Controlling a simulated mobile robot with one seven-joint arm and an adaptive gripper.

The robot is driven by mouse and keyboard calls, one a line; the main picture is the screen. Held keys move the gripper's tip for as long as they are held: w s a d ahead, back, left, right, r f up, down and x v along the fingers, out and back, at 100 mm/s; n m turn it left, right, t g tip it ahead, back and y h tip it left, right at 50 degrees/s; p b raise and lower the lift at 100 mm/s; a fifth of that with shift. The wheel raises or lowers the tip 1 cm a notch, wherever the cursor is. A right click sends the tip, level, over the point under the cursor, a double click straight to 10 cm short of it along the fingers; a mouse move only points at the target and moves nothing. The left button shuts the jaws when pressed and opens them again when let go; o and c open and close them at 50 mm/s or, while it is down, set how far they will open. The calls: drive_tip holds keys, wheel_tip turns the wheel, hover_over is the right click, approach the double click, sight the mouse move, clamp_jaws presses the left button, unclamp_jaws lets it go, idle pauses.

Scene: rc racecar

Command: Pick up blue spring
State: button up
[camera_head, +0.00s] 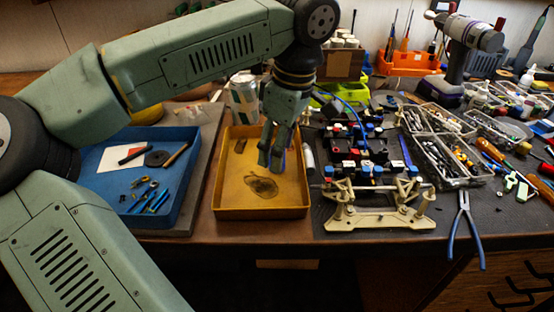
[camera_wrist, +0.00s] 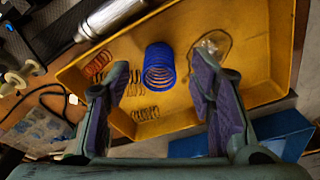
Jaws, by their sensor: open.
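The blue spring (camera_wrist: 159,66) is a coil in the yellow tray (camera_wrist: 262,90), seen in the wrist view ahead of and between my fingers. My gripper (camera_wrist: 160,100) is open and empty, with one finger on each side of the spring in the picture and apart from it. In the head view my gripper (camera_head: 273,160) hangs over the right part of the yellow tray (camera_head: 262,212), pointing down. The spring is mostly hidden there behind my fingers.
Other springs, one copper (camera_wrist: 97,65) and some dark (camera_wrist: 146,113), lie near the blue one. A clear bag (camera_wrist: 213,44) lies in the tray. A blue tray (camera_head: 140,215) stands left, the car chassis (camera_head: 372,212) right. A silver cylinder (camera_wrist: 110,17) lies beside the tray.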

drive_tip(key=shift+w+a+f, duration=0.1)
drive_tip(key=shift+a+f, duration=0.05)
drive_tip(key=shift+f, duration=1.15)
drive_tip(key=shift+c, duration=0.5)
drive_tip(key=c, duration=0.8)
drive_tip(key=shift+r, duration=0.1)
